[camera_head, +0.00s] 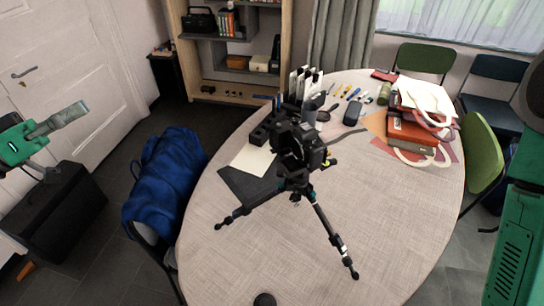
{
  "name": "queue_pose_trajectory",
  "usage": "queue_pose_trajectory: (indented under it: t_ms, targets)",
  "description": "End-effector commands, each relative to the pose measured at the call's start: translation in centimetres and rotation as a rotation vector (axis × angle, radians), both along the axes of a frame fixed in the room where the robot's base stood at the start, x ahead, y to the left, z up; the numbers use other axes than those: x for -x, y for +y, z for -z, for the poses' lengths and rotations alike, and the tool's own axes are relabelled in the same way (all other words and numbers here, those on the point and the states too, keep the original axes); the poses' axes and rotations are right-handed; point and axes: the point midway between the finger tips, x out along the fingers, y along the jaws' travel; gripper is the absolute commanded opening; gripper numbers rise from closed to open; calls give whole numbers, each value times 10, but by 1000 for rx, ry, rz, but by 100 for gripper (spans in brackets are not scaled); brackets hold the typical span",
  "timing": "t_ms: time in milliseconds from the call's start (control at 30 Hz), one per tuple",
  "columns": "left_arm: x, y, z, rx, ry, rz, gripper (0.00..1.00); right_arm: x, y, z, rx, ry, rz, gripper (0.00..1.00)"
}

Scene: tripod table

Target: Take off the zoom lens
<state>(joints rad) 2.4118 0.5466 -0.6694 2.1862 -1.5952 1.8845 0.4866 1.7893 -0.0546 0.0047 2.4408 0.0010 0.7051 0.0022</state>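A black camera (293,145) is mounted on a black tripod (318,212), whose legs stand spread on the oval table (390,235). A dark rounded part, perhaps the zoom lens, shows on the camera, but I cannot separate it clearly from the black body. My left gripper (72,116) is at the far left, well away from the camera and table, above the dark floor side. Its grey finger part points right; whether it is open is unclear. My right gripper is not seen; only a green part of mine shows at the right edge.
A small dark round object (264,299) sits at the table's front edge. Dark sheet (240,187) and cream paper (252,160) lie left of the tripod. A blue jacket (168,170) hangs on a chair. The table's right front is clear.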

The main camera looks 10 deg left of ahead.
Motion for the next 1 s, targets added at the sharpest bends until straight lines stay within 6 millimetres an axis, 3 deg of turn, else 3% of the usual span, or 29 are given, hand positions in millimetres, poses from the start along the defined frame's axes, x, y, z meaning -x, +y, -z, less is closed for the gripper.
queue_pose_trajectory:
  t_ms: [1000]
  targets:
    - [48, 20, -33, 17, -42, -1, 11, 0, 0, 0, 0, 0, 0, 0]
